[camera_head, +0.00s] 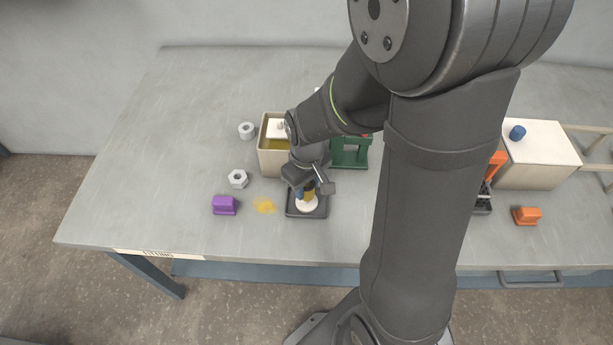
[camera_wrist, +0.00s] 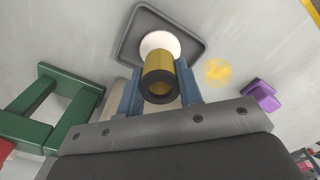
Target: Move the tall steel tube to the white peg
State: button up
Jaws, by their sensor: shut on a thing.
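My gripper (camera_head: 308,188) is shut on an upright yellow tube (camera_head: 309,195) with a dark open top. In the wrist view the tube (camera_wrist: 160,62) sits between the two blue fingers of my gripper (camera_wrist: 160,90). Directly beyond the tube is a round white piece (camera_head: 306,206) on a dark square tray (camera_head: 293,212). The white piece (camera_wrist: 160,40) also shows in the wrist view, partly covered by the tube. I cannot tell whether the tube touches it or goes around a peg. No bare steel-coloured tall tube is in plain view.
A beige tank (camera_head: 272,165) with yellow liquid stands behind the tray, beside a green stand (camera_head: 350,155). A white box (camera_head: 540,160) and orange block (camera_head: 526,216) are right.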

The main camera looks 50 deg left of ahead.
aim_at(307, 192)
jog(key=shift+f, duration=0.95)
jog(key=shift+f, duration=0.5)
dwell(0.7)
jog(key=o, duration=0.7)
jog(key=shift+f, duration=0.1)
notch_tip(307, 192, up, 11)
dwell(0.7)
jog(key=shift+f, duration=4.45)
